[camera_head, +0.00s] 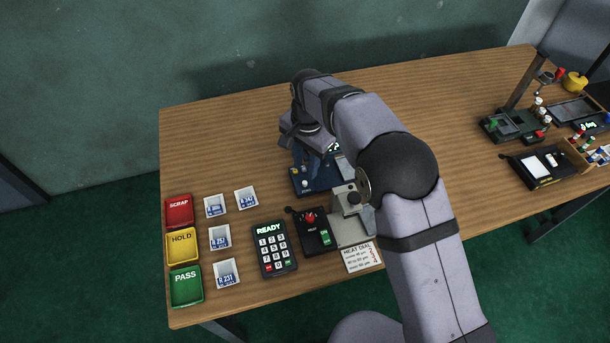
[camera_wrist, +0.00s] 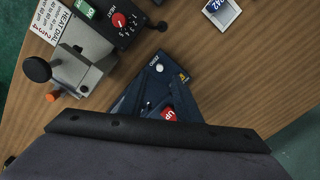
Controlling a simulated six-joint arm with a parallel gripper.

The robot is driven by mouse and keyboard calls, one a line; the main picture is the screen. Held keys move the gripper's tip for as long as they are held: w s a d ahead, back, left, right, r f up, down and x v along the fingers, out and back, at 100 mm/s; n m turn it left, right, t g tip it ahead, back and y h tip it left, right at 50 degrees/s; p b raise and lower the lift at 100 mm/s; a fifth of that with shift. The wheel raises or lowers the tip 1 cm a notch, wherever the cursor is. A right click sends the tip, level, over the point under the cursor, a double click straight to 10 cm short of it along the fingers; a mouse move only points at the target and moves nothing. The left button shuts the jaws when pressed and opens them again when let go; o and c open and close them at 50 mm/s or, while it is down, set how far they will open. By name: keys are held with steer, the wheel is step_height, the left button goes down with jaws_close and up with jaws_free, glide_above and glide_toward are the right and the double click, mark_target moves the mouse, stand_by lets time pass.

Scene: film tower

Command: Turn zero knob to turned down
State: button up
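A dark blue device (camera_head: 322,187) stands on the table below and beyond my arm in the head view. A small white knob (camera_head: 304,183) sits at its near left corner, close to a ZERO label. In the wrist view the white knob (camera_wrist: 160,68) is in plain sight beside that label, at one corner of the device (camera_wrist: 165,84). A red disc marked UP (camera_wrist: 168,114) is partly hidden by the dark edge of my wrist. My gripper (camera_head: 304,138) is over the device's far side, apart from the knob. Its fingertips are hidden, so its opening does not show.
Beside the device are a black HEAT box (camera_head: 313,231) with a red dial and a grey press-like fixture (camera_head: 350,215). A READY keypad (camera_head: 274,247), several small white trays, and SCRAP (camera_head: 179,211), HOLD and PASS bins lie left. The table's back left (camera_head: 225,130) is clear.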

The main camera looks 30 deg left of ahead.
mark_target(305, 182)
steer(key=shift+a+f+p, duration=0.1)
steer(key=shift+f+p, duration=0.65)
steer(key=shift+f, duration=2.35)
jaws_close()
